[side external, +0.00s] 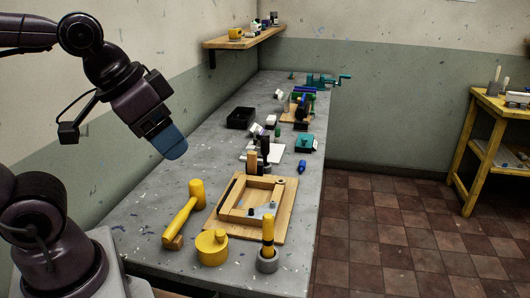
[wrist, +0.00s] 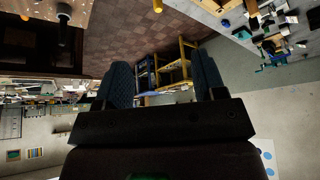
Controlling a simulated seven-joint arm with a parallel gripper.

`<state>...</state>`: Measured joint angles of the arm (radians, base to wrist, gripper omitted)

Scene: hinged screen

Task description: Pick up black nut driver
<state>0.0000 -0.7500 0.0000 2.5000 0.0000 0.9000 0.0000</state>
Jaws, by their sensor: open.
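My gripper (side external: 170,143) has blue fingers and hangs in the air over the left side of the grey bench (side external: 163,212), tilted down to the right. In the wrist view the two fingers (wrist: 164,78) stand apart with nothing between them. I cannot surely pick out the black nut driver. A dark upright object (side external: 264,148) stands mid-bench behind the wooden frame, beside a tan-topped block (side external: 252,161); it is too small to identify. My gripper is to the left of these and touches nothing.
A black tray (side external: 241,118) and teal box (side external: 304,143) are farther back.

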